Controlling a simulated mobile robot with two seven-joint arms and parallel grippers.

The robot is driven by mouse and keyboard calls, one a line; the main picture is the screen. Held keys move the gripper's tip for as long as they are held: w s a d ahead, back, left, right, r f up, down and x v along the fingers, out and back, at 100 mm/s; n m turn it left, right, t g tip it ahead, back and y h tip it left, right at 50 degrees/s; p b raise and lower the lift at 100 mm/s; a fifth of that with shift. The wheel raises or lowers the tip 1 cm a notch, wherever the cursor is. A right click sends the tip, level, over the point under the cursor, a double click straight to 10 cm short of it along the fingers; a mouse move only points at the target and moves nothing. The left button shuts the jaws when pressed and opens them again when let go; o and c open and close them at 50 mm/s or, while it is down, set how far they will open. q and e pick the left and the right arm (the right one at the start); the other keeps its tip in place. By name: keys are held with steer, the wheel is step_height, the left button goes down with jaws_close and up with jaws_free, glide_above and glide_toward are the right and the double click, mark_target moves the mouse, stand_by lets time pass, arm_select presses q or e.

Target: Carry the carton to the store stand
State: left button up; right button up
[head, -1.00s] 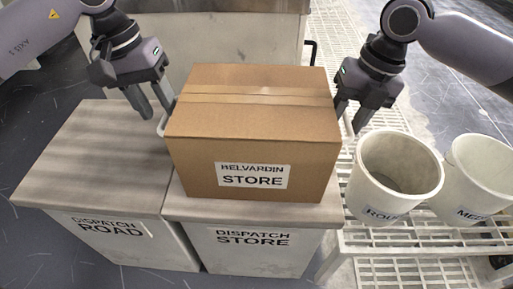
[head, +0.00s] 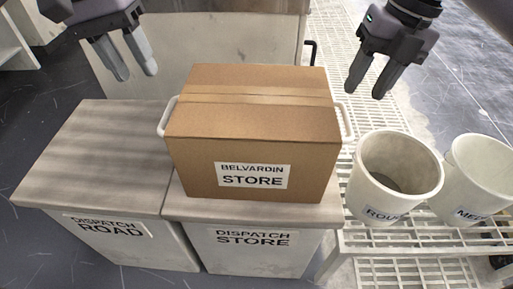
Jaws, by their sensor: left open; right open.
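The brown carton (head: 255,120) is labelled "BELVARDIN STORE" and has a white handle on each side. It sits upright on the stand labelled "DISPATCH STORE" (head: 255,262). My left gripper (head: 135,75) is open and empty, up and to the left of the carton, apart from it. My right gripper (head: 366,92) is open and empty, up and to the right of the carton, also apart. Both handles show free of the fingers.
The empty-topped stand labelled "DISPATCH ROAD" (head: 95,150) stands close at the left. At the right, a white bucket (head: 395,190) and a second bucket (head: 475,185) stand on a white grated rack (head: 375,238). A grey cabinet (head: 210,40) is behind the carton.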

steer(key=r, duration=0.3)
steer(key=shift+d+r, duration=0.25)
steer(key=shift+d, duration=0.1)
